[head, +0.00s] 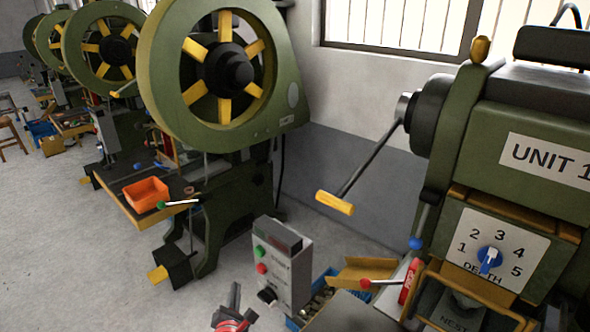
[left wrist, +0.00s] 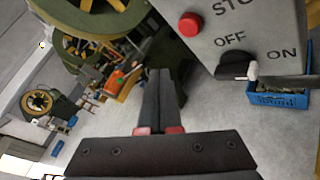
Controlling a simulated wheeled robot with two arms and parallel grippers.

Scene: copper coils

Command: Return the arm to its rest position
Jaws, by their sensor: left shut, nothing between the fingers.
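My left gripper (head: 236,287) is at the bottom of the head view, just left of a grey control box (head: 290,270). Its two dark fingers lie together, empty, in the left wrist view (left wrist: 160,73). The control box fills the upper right of that view (left wrist: 225,30), with a red button (left wrist: 190,24) and a black rotary switch (left wrist: 237,65) between OFF and ON labels. The fingers look apart from the box. Most of my left arm is outside the head view. My right gripper is not in view.
A green press labelled UNIT 1 (head: 500,125) stands at right, with a yellow-handled crank (head: 335,203). A blue crate (head: 296,322) sits beside the control box. Other green presses (head: 160,60) and an orange bin (head: 146,193) are behind. Grey floor (head: 90,270) is open at left.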

